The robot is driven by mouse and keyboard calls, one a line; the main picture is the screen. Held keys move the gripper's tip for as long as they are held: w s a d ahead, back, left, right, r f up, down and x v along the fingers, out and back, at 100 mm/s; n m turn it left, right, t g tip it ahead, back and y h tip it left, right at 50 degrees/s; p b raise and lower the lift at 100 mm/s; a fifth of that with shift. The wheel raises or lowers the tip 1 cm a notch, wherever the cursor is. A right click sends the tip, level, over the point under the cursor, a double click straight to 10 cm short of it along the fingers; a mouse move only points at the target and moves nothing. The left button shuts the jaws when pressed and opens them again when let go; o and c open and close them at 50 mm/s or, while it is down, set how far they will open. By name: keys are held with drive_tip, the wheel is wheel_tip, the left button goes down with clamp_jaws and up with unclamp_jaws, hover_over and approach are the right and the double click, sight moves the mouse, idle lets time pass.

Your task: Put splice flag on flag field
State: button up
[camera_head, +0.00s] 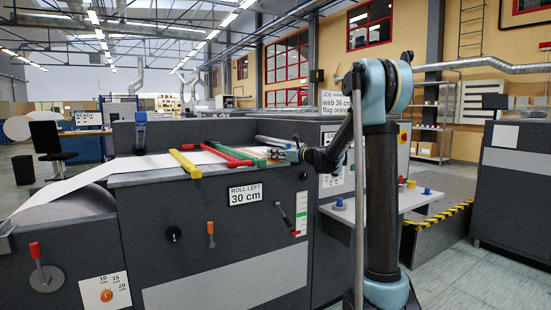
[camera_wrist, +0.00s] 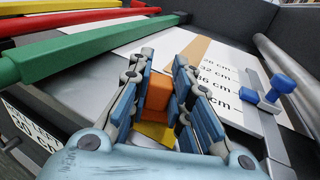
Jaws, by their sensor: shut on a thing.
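My gripper (camera_wrist: 158,95) is shut on an orange splice flag (camera_wrist: 157,92), a small block between the blue finger pads. The flag is over the grey machine top, close to the white web (camera_wrist: 130,42); I cannot tell whether it touches a surface. A yellow patch (camera_wrist: 154,131) shows below it between the fingers; I cannot tell what it is. A tan strip (camera_wrist: 188,50) lies on the white sheet beside printed centimetre marks; I cannot tell if it is the flag field. In the head view my gripper (camera_head: 293,154) is small at the machine's right end.
Yellow (camera_head: 186,164), red (camera_head: 226,154) and green (camera_head: 235,151) bars cross the web at left. A blue clamp (camera_wrist: 268,89) stands right of the marks. A metal roller (camera_wrist: 283,73) runs along the right. Signs read "ROLL LEFT 30 cm" (camera_head: 245,194) and "web 36 cm, flag orange" (camera_head: 331,90).

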drive_tip(key=shift+f, duration=0.2)
drive_tip(key=o, duration=0.8)
drive_tip(key=f+v, duration=0.1)
drive_tip(key=v, duration=1.1)
drive_tip(key=s+d+f+n+g+h, duration=0.15)
drive_tip(key=s+f+n, duration=0.25)
drive_tip(key=s, duration=0.4)
drive_tip(key=s+f+n+g+h, duration=0.1)
drive_tip(key=s+f+n+h, duration=0.3)
drive_tip(key=s, duration=0.4)
drive_tip(key=s+d+f+n+g+h, duration=0.1)
drive_tip(key=s+f+n+g, duration=0.1)
drive_tip(key=s+f+n, duration=0.45)
drive_tip(key=s+d+f+n+g+h, duration=0.1)
drive_tip(key=s+d+f+n+h, duration=0.3)
drive_tip(key=s+d+f, duration=0.3)
drive_tip(key=s+d+f+n+g+h, duration=0.1)
drive_tip(key=s+d+f+n+h, duration=0.3)
drive_tip(key=s, duration=1.3)
drive_tip(key=d+f+n, duration=0.2)
drive_tip(key=d+f, duration=0.1)
drive_tip(key=d, duration=0.1)
drive_tip(key=shift+g, duration=0.35)
